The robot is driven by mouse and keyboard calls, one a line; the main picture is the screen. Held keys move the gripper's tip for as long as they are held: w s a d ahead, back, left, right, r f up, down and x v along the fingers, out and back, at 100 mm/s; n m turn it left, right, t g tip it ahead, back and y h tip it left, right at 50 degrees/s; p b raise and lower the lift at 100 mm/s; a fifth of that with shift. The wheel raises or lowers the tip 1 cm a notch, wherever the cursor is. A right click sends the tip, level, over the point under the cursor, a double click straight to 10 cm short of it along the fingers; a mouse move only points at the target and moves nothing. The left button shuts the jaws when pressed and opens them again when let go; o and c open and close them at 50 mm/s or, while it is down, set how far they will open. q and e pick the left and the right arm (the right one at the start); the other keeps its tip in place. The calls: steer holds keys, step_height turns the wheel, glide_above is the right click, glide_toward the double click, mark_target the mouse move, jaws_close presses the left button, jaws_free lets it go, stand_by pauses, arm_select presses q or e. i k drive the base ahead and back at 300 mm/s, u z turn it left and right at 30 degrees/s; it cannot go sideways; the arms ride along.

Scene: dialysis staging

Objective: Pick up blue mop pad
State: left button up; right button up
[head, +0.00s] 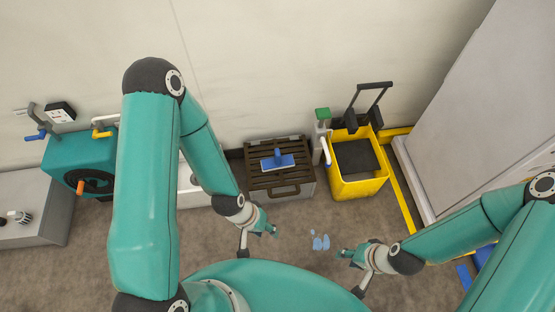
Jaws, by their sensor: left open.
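A flat blue pad with a pale edge and a small raised blue piece on top, seemingly the blue mop pad (286,161), lies on the dark slatted top of a grey box (293,190) against the wall. My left gripper (259,242) is open and empty over the floor, in front of the box and below the pad in the picture. My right gripper (350,272) is open and empty, further right and lower. Neither gripper touches the pad.
A yellow bucket (370,188) with a dark handle stands right of the box, beside a green-capped dispenser (322,114). Light blue puddles (320,241) lie on the floor between my grippers. A teal machine (78,150) stands left; a large grey panel (470,110) stands right.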

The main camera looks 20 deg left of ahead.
mark_target(278, 162)
steer(key=z, duration=0.05)
steer(key=i, duration=0.9)
steer(key=u, duration=0.1)
